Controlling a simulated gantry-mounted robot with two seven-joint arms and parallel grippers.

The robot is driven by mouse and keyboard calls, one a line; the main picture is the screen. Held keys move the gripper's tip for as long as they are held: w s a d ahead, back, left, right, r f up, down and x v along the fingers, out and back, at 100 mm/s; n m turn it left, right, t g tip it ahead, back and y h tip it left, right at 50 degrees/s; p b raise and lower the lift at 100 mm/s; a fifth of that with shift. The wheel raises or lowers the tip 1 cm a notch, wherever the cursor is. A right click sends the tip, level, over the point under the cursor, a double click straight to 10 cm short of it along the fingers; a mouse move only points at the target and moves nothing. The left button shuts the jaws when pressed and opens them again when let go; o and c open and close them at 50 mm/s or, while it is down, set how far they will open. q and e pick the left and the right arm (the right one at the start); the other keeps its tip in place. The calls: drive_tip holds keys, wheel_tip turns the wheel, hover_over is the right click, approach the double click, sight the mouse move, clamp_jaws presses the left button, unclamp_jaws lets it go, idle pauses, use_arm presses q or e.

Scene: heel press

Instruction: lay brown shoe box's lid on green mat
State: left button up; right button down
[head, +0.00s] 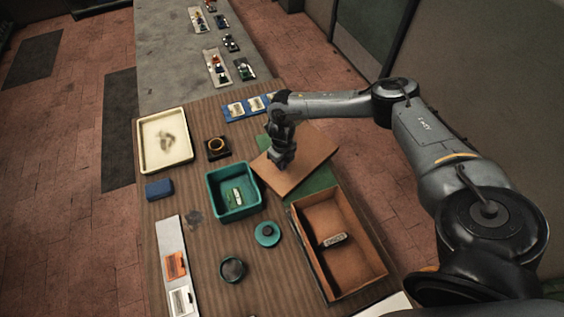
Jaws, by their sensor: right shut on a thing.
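The brown shoe box's lid (312,160) is a flat brown panel in the upper middle of the table. My right gripper (280,163) points down at the lid's left part and is shut on it. The green mat (320,180) is mostly hidden under the lid; parts show at the lid's near right side and upper left. I cannot tell whether the lid touches the mat or is held just above it. The brown shoe box (380,262) stands open nearer me, with a small labelled item (334,240) inside. My left gripper is not in view.
A teal bin (212,193) stands left of the lid, with a cream tray (142,140) beyond it. A teal round lid (267,234) and dark round pot (232,269) lie near the box. A blue block (159,189) sits at the left edge.

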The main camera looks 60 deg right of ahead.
drive_tip(key=c, duration=1.6)
unclamp_jaws()
drive_tip(key=shift+f, duration=0.1)
drive_tip(key=o, duration=0.4)
drive_tip(key=shift+o, duration=0.2)
drive_tip(key=shift+r, duration=0.35)
wheel_tip(320, 180, up, 12)
drive_tip(key=shift+f, duration=0.2)
